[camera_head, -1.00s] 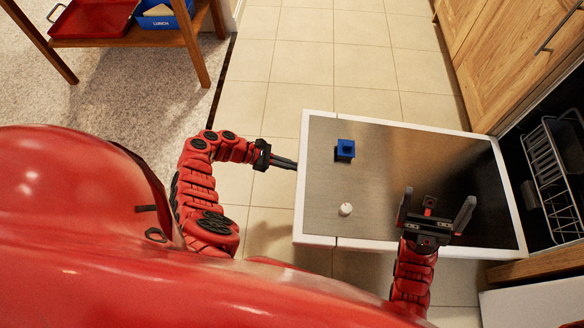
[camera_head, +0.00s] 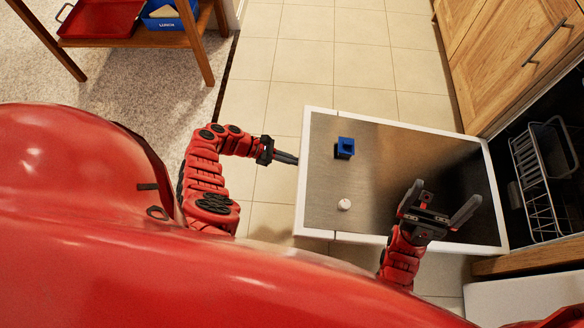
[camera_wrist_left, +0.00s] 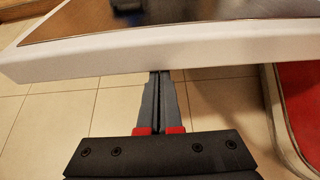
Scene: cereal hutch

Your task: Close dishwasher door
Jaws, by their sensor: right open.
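The dishwasher door (camera_head: 400,150) is folded down open, a flat panel with a metallic inner face and white rim. In the left wrist view its white rim (camera_wrist_left: 200,45) crosses the top. My left gripper (camera_head: 297,161) has its fingers together, with the tips at the door's outer edge; in the left wrist view the fingers (camera_wrist_left: 159,75) meet this edge from below, and contact is unclear. My right gripper (camera_head: 445,203) is open above the near right part of the door, with nothing between its fingers.
A blue block-like object (camera_head: 344,148) and a small white round object (camera_head: 344,204) sit on the door. A wire rack (camera_head: 537,180) shows inside the dishwasher. Wooden cabinets (camera_head: 510,60) stand at upper right. Tiled floor (camera_head: 320,50) beyond the door is clear.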

